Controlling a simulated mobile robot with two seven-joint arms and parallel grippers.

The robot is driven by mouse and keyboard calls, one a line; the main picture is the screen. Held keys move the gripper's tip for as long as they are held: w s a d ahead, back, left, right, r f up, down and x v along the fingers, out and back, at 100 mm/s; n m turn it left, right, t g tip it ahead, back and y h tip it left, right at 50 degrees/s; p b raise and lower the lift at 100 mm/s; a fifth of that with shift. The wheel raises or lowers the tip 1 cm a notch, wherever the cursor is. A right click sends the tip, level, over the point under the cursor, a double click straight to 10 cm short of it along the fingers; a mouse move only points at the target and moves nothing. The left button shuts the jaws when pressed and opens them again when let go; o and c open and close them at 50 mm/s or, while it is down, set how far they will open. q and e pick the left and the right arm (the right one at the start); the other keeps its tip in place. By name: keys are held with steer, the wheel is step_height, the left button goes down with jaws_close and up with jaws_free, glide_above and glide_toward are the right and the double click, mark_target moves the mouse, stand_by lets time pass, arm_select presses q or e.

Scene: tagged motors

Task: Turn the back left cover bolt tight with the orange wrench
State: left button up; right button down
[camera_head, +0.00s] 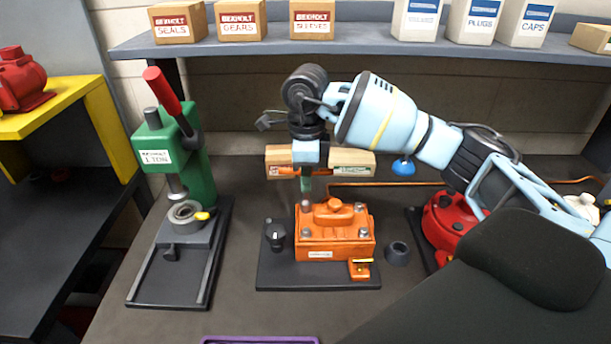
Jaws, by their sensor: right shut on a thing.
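The orange cover (335,249) is a motor housing on a dark base plate (280,278). Grey bolt heads show at its back right (362,208), front left and front right corners. My right gripper (306,166) points down over the back left corner. It is shut on a narrow upright tool (306,185) whose visible shank looks green. I cannot clearly make out an orange wrench; orange marks show by the wooden rack (350,162). My left gripper is not in view.
A green press (196,165) stands left of the cover. A dark ring (397,253) and a red motor (447,222) lie to the right. A purple tray edge (260,340) shows in front. A shelf (370,46) with boxes runs behind.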

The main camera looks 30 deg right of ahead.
steer(key=shift+r, duration=1)
steer(key=shift+r, duration=2.5)
